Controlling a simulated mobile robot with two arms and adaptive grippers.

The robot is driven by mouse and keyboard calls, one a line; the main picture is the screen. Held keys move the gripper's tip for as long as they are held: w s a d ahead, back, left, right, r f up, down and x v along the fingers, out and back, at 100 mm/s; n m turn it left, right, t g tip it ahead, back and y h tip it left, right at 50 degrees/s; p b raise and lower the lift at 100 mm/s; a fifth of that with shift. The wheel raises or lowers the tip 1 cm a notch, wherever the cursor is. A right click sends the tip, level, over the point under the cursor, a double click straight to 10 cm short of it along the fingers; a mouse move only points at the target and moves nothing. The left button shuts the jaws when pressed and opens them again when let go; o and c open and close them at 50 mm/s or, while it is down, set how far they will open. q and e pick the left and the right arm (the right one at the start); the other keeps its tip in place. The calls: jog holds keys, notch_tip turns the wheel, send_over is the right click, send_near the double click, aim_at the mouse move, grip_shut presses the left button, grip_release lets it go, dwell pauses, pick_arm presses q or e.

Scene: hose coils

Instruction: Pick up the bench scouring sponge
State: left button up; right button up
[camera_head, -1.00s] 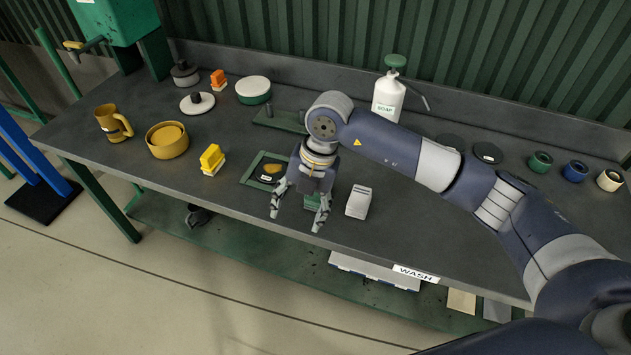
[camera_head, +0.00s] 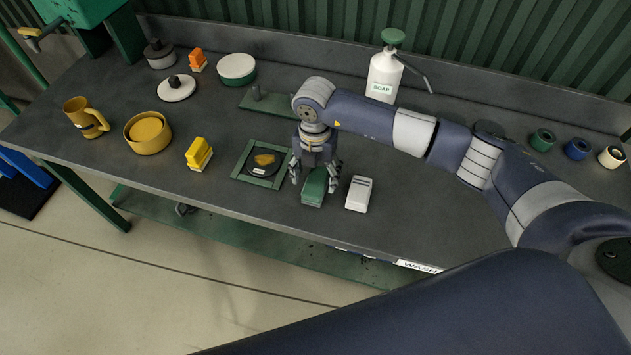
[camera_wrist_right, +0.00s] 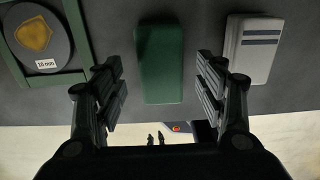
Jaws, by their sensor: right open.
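A green block (camera_head: 314,187), which looks like the scouring sponge, lies on the dark bench near its front edge. My right gripper (camera_head: 315,181) is open above it, one finger on each side in the head view. In the right wrist view the green block (camera_wrist_right: 161,65) lies centred between the two open fingers (camera_wrist_right: 160,82), with a gap on both sides. I cannot tell how far above the bench the fingertips are. My left gripper is not in view.
A pale grey block (camera_head: 358,193) lies close to the right of the green one. A green-framed tray with a dark disc (camera_head: 247,178) is close on the left. A yellow brush (camera_head: 199,153), a bowl (camera_head: 146,148) and a soap bottle (camera_head: 382,80) stand farther off.

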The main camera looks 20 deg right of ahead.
aim_at(316, 181)
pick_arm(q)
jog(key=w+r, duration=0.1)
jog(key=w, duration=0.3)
pick_arm(e)
notch_tip(316, 181, down, 3)
jog(key=shift+d, duration=0.1)
jog(key=shift+f, duration=0.1)
jog(key=shift+c, duration=0.6)
jog(key=c, duration=1)
jog(key=shift+w+r, duration=0.1)
jog(key=shift+r, duration=0.25)
jog(key=r, duration=0.1)
jog(key=s+r+b, duration=0.1)
jog(key=shift+r, duration=0.4)
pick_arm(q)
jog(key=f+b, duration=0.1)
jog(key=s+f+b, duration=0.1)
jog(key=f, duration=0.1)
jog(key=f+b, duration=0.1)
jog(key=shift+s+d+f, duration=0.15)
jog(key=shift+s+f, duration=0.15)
pick_arm(e)
jog(key=s, duration=0.5)
jog(key=s+r, duration=0.1)
jog(key=s, duration=0.9)
jog(key=shift+d+r, duration=0.35)
